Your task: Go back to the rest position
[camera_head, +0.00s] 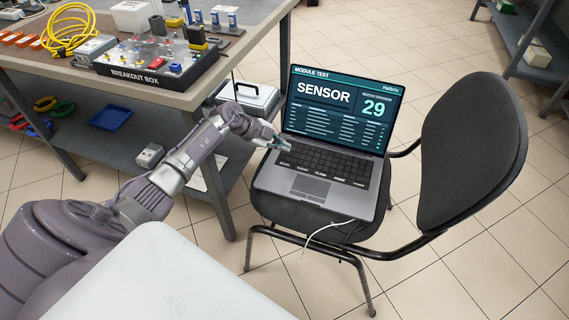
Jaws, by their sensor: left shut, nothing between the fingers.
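My left arm comes in from the left and reaches toward a grey laptop (320,172) on a black chair. My left gripper (284,145) is shut and empty, over the left edge of the laptop near the hinge end of the keyboard. I cannot tell whether it touches the keys. The laptop's screen (343,108) is lit and reads "MODULE TEST", "SENSOR" and "29". My right gripper is not in view.
The chair (470,150) stands on a tiled floor, its backrest to the right. A workbench (190,98) at the upper left carries a breakout box (150,62) and a yellow cable (68,30). A white cable (322,228) hangs at the chair's front. Shelving (535,50) stands at the upper right.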

